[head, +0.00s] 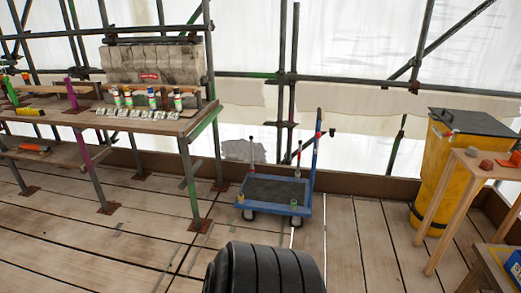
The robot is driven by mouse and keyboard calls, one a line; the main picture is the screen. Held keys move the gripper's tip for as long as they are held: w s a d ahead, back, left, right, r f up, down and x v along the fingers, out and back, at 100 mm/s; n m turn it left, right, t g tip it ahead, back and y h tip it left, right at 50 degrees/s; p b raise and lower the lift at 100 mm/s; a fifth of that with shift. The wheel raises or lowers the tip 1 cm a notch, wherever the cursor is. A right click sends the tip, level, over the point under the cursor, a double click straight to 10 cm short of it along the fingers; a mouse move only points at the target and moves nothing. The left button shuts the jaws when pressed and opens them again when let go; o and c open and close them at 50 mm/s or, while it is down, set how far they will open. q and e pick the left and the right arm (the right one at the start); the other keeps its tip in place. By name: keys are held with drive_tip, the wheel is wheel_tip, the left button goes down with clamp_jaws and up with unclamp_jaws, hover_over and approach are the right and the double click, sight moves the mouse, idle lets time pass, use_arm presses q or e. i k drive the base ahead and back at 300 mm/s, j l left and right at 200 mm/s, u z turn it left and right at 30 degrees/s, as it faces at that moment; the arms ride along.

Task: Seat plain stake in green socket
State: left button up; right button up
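A blue cart (272,208) with a dark deck stands on the plank floor at the middle. A small green piece (293,204), which looks like the green socket, sits at its front right corner; nothing is seen standing in it. A thin pale upright stake (251,150) with a dark tip stands at the cart's back left corner. Another short upright (298,160) with a reddish part stands near the back right. I cannot tell which of them is the plain stake. Neither of my grippers is in view.
A long workbench (150,122) at the left holds several small cylinders and tools. A yellow bin (435,165) and a wooden table (462,165) stand at the right. A yellowish piece (240,198) is at the cart's front left corner. Floor around the cart is clear.

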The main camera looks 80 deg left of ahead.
sight(279, 194)
drive_tip(key=j+u, duration=0.15)
drive_tip(key=u, duration=0.3)
drive_tip(key=j+u, duration=0.1)
drive_tip(key=u, duration=0.3)
drive_tip(key=i+j+u, duration=0.1)
drive_tip(key=u, duration=0.35)
drive_tip(key=i+j+u, duration=0.1)
drive_tip(key=u, duration=0.35)
drive_tip(key=i+u, duration=0.1)
drive_tip(key=u, duration=0.35)
